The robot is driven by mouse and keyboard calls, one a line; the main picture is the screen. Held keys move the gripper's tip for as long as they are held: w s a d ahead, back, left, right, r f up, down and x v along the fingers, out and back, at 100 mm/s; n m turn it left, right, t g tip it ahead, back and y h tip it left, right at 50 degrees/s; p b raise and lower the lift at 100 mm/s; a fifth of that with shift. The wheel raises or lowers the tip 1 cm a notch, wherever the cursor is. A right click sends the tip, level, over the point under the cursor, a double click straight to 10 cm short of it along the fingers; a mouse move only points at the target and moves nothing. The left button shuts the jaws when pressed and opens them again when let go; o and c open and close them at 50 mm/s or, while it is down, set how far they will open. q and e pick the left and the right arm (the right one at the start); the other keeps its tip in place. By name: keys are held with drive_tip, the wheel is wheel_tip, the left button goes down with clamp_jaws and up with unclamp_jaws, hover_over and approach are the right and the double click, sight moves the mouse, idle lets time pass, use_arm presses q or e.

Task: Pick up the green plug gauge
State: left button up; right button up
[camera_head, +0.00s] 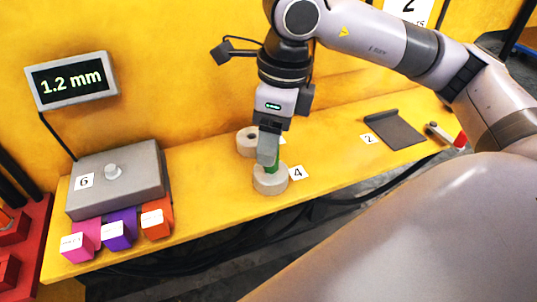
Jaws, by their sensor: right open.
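The green plug gauge (272,166) stands at a round grey casting (270,183) beside the label 4. Only a strip of its green body shows; the rest is hidden by my right gripper and the casting. My right gripper (269,157) points straight down over the gauge, its fingers level with the green part. It is open, and whether a finger touches the gauge cannot be told. My left gripper is not in view.
A second ring casting (247,141) stands just behind. A dark plate (395,130) and a red-ended tool (445,136) lie at right. The yellow shelf has a front edge close by.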

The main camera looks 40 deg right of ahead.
sight(269, 171)
drive_tip(key=shift+a+f, duration=0.2)
drive_tip(key=shift+f, duration=1.25)
clamp_jaws()
drive_tip(key=shift+r, duration=0.15)
